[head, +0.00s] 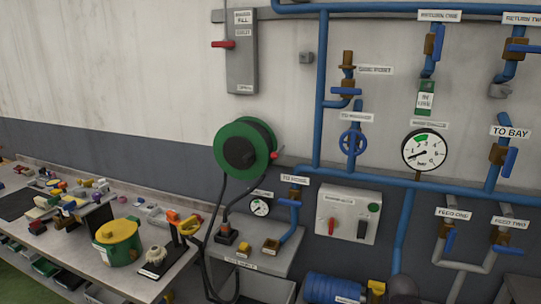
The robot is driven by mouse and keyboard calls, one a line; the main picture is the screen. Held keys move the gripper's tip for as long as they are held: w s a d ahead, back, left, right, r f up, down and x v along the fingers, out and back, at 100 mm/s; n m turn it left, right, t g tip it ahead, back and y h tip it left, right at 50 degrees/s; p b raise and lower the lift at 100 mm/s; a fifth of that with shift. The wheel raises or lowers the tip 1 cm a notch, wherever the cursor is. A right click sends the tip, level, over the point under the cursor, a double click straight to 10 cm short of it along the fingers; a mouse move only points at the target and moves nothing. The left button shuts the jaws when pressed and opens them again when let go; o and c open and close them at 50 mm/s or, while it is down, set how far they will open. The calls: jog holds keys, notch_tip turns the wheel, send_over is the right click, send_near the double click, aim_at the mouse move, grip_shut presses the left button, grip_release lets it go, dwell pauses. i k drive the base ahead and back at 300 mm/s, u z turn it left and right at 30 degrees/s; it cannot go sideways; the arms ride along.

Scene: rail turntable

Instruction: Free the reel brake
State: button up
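The reel (231,161) is a green-rimmed drum with a dark middle. It is mounted on the wall near the centre of the head view. A small red knob (274,155) sticks out at its right side; it may be the brake, but the view is too small to tell its setting. A dark hose or cable hangs from the reel down to the bench below. My gripper is not in view.
Below the reel is a grey bench (268,230) with a small gauge (259,207). A table at left holds a green-yellow pot (119,243) and many small parts. Blue pipes (321,100), valves and a switch box (348,214) fill the wall at right.

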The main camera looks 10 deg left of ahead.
aim_at(274, 156)
jog(key=i, duration=0.85)
jog(key=z, duration=0.05)
